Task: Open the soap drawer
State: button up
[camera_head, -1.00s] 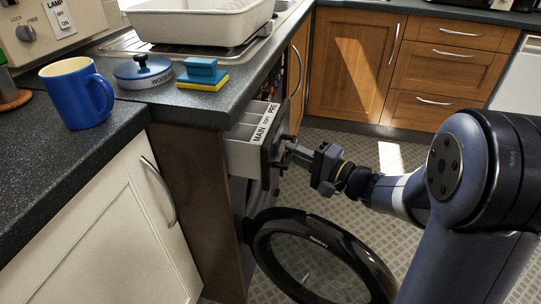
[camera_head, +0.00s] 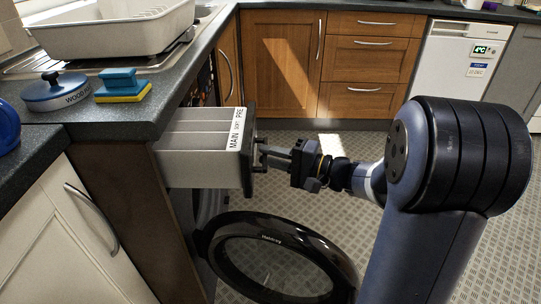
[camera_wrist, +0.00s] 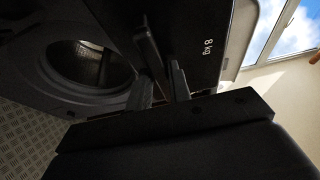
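The soap drawer (camera_head: 185,172) is a pale grey box with a dark front panel. It sticks well out from under the worktop, level, its top marked MAIN, SOFT and PRE. My gripper (camera_head: 266,156) is at the dark handle on its front, coming from the right. The fingers appear closed around the handle, and the drawer has travelled with them. In the wrist view the fingers (camera_wrist: 165,88) show against the dark drawer front marked 8 kg (camera_wrist: 208,47); the grip itself is in shadow.
The washing machine's round door (camera_head: 275,262) hangs open below the drawer. Wooden cupboards (camera_head: 275,65) stand behind. The patterned floor between is clear.

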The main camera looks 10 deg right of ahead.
jog(key=o, duration=0.3)
jog(key=shift+o, duration=0.2)
jog(key=p+v, duration=0.2)
jog(key=v, duration=0.8)
jog(key=shift+s+d, duration=0.25)
jog(key=shift+d, duration=0.05)
jog(key=b+x, duration=0.2)
jog(key=x, duration=0.9)
jog(key=shift+a, duration=0.1)
